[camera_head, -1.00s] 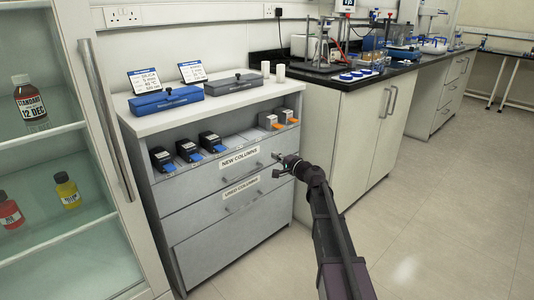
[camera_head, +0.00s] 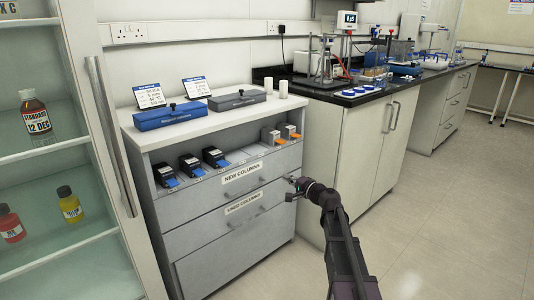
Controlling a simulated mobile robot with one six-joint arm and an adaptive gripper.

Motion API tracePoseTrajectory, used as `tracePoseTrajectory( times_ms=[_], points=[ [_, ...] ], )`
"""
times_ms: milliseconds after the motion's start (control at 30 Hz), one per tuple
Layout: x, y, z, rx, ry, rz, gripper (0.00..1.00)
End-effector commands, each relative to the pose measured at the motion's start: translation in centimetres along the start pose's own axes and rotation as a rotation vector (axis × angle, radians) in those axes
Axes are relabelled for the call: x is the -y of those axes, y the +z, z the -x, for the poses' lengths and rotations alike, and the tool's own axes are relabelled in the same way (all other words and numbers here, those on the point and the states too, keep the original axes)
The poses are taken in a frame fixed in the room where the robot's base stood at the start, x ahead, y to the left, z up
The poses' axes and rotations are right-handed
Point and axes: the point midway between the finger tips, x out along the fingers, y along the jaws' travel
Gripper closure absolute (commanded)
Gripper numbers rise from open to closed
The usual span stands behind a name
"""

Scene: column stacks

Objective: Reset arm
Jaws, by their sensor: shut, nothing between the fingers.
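My gripper (camera_head: 291,184) is shut and empty. It is in front of the grey drawer cabinet (camera_head: 219,240), near the right end of the upper drawers. I cannot tell whether it touches the drawer front. My arm reaches up to it from the bottom right of the view. The drawers marked NEW COLUMNS (camera_head: 242,172) and USED COLUMNS (camera_head: 242,204) have labels on their fronts. Several black and blue columns (camera_head: 190,165) stand in the open shelf at left, and two orange and grey ones (camera_head: 289,132) at right.
A blue case (camera_head: 170,117) and a grey case (camera_head: 237,100) lie on the cabinet top with small signs behind them. A glass-door cabinet (camera_head: 112,130) with bottles stands at left. A black-topped bench (camera_head: 350,100) with lab equipment is at right. The floor (camera_head: 450,200) at right is clear.

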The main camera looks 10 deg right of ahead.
Motion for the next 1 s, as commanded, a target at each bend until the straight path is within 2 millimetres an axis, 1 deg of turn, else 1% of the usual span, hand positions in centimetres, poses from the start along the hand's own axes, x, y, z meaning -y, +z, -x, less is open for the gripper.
tracePoseTrajectory(
  times_ms=[167,267,467,567,700,867,1000],
  points=[
    [-1.0,2.8,0.6,0.063,0.074,0.069,1.00],
    [-2.1,5.0,1.2,0.121,0.148,0.132,1.00],
    [-5.3,10.0,3.6,0.265,0.346,0.281,1.00],
    [-7.1,12.2,5.2,0.337,0.454,0.351,1.00],
    [-9.3,14.7,8.1,0.432,0.613,0.441,1.00],
    [-11.6,16.8,12.0,0.530,0.805,0.531,1.00],
    [-13.1,18.1,15.8,0.605,0.979,0.599,1.00]
  ],
)
